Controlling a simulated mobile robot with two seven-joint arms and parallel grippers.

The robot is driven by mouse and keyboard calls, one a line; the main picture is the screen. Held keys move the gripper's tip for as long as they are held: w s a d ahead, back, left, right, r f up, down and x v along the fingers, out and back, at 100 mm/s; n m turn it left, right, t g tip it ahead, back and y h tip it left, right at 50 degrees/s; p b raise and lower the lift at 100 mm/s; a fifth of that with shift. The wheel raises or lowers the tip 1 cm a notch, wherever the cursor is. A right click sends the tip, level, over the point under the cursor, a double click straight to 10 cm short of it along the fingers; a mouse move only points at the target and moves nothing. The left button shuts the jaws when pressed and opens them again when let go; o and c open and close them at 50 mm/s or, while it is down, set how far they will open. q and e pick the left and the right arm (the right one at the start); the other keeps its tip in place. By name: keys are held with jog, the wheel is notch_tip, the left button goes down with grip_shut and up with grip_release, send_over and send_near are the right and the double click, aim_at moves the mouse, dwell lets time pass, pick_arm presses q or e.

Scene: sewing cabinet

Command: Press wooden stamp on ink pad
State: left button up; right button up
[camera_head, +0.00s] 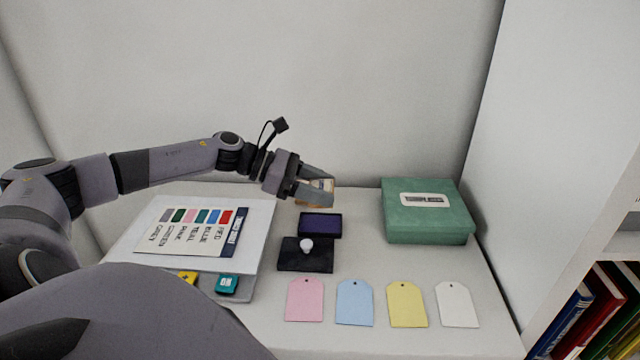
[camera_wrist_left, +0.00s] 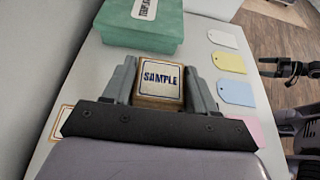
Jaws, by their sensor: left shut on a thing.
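My left gripper (camera_head: 318,190) is shut on the wooden stamp (camera_head: 325,184), held in the air beyond the ink pad. In the left wrist view the stamp (camera_wrist_left: 160,78) sits between the two grey fingers, its blue-framed SAMPLE label facing that camera. The stamp's underside is hidden. The ink pad (camera_head: 320,224) lies open on the table with its purple surface bare, nearer than the gripper. A black lid (camera_head: 293,262) with a white knob on it lies just in front of the pad. My right gripper (camera_wrist_left: 285,68) shows small in the left wrist view, its fingers apart and empty.
A green box (camera_head: 428,225) stands right of the pad. Pink (camera_head: 305,300), blue (camera_head: 354,302), yellow (camera_head: 407,305) and white (camera_head: 457,305) tags line the front. A colour-chart sheet (camera_head: 195,228) lies left. A bookshelf (camera_head: 590,300) stands at the right.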

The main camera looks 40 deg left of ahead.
aim_at(320, 224)
pick_arm(q)
jog(key=shift+f+b, duration=1.05)
jog(key=shift+f, duration=1.5)
jog(key=shift+f+b, duration=0.35)
jog(key=shift+r+p, duration=1.1)
jog(key=shift+r, duration=1.2)
jog(key=shift+r+p, duration=0.4)
jog(key=shift+r, duration=0.85)
jog(key=shift+s+a, duration=0.1)
